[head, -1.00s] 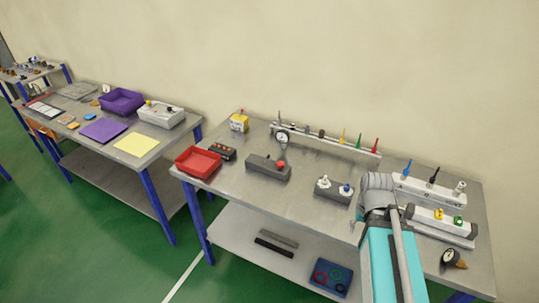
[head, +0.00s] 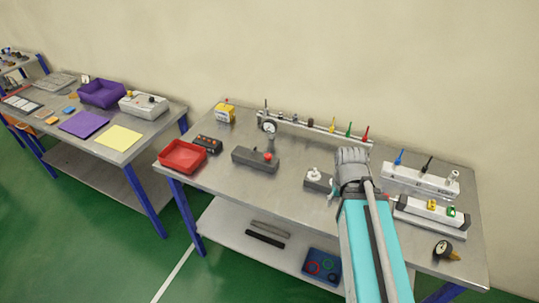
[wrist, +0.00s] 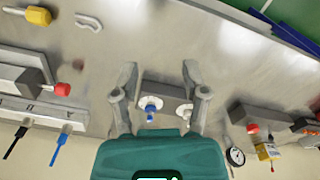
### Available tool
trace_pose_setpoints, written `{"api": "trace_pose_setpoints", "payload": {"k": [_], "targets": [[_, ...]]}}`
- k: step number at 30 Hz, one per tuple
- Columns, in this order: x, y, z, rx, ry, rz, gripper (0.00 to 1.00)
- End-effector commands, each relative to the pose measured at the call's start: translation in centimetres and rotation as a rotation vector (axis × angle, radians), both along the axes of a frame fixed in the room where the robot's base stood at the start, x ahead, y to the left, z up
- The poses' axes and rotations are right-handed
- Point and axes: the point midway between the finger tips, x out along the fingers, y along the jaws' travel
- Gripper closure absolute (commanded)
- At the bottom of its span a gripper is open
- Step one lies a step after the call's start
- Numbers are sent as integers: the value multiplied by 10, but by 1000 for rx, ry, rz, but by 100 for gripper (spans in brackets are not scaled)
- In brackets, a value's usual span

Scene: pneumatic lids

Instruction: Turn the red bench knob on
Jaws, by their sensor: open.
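A red knob (head: 268,156) stands on a dark grey block (head: 252,161) in the middle of the bench. It also shows right of my gripper in the wrist view (wrist: 253,128). My gripper (wrist: 160,70) is open and empty, its fingers apart above the bench. Between and beyond the fingers is a grey block with a blue-topped knob (wrist: 150,106) and a white knob (wrist: 186,110). Another red-ended part (wrist: 62,89) shows at the wrist view's left.
A red tray (head: 184,156) and a dark box (head: 207,144) stand left of the knob block. A gauge (head: 269,126) and a rail with coloured fittings stand behind it. White valve blocks (head: 420,181) stand at right. The bench front is mostly clear.

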Motion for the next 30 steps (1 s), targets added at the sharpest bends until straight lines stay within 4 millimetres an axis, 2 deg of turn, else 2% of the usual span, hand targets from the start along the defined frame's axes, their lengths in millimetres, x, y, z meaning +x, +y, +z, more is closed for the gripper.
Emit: {"api": "trace_pose_setpoints", "payload": {"k": [1,3,8,14,20,24,30], "targets": [[1,0,0,0,0,-1,30],[3,1,1,0,0,-4,22],[23,14,7,0,0,-38,22],[78,51,23,0,0,-151,22],[153,107,45,1,0,-321,22],[201,155,60,1,-1,-447,22],[246,212,74,0,-1,-590,22]]}}
